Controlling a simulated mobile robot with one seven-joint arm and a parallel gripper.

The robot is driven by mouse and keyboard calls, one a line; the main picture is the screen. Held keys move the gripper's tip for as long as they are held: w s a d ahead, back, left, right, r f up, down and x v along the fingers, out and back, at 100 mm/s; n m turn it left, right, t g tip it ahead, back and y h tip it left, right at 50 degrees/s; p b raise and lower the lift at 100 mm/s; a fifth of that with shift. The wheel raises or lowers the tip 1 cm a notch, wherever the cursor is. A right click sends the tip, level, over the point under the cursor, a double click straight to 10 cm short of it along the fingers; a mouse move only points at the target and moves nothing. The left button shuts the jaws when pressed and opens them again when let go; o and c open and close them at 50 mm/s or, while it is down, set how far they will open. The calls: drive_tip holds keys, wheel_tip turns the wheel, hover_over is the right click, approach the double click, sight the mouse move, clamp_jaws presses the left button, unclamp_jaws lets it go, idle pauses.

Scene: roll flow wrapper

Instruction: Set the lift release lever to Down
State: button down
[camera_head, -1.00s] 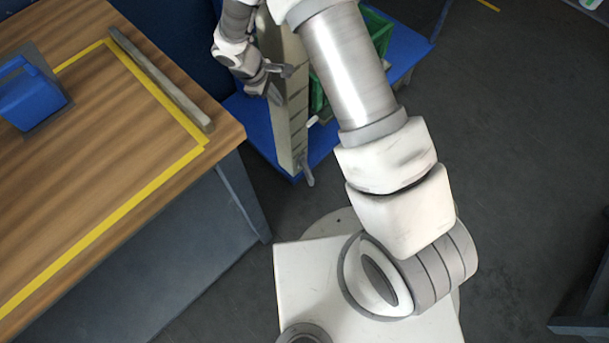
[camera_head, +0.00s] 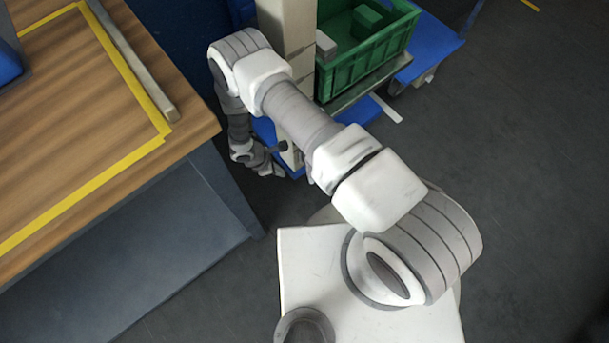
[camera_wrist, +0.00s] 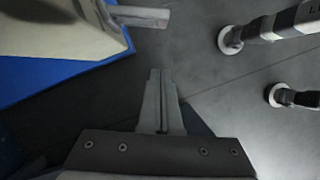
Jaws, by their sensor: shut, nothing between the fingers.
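The lift release lever (camera_wrist: 143,16) appears to be the grey metal bar in the wrist view. It sticks out to the right from the lower end of the beige lift column (camera_wrist: 55,28). My gripper (camera_wrist: 161,72) is shut and empty, with its fingertips below the lever in the picture and apart from it. In the head view my gripper (camera_head: 274,170) is low beside the foot of the beige column (camera_head: 286,25). My arm covers part of the column there, and I cannot make out the lever clearly or read any Down mark.
A blue base (camera_wrist: 60,78) lies under the column. A green crate (camera_head: 365,55) sits on the lift's platform to the right. A wooden table (camera_head: 70,130) with yellow tape stands at left. Two round feet (camera_wrist: 230,40) stand at right in the wrist view. Floor between is clear.

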drive_tip(key=shift+s+f, duration=0.15)
drive_tip(key=shift+f, duration=0.15)
drive_tip(key=w+d+f+b, duration=0.1)
drive_tip(key=d+f+b, duration=0.3)
drive_tip(key=d+f, duration=0.3)
drive_tip(key=shift+b+x, duration=0.35)
drive_tip(key=shift+x, duration=0.85)
drive_tip(key=shift+d+n+t+p, duration=0.15)
drive_tip(key=shift+n+t+p, duration=0.15)
drive_tip(key=shift+n+p, duration=0.3)
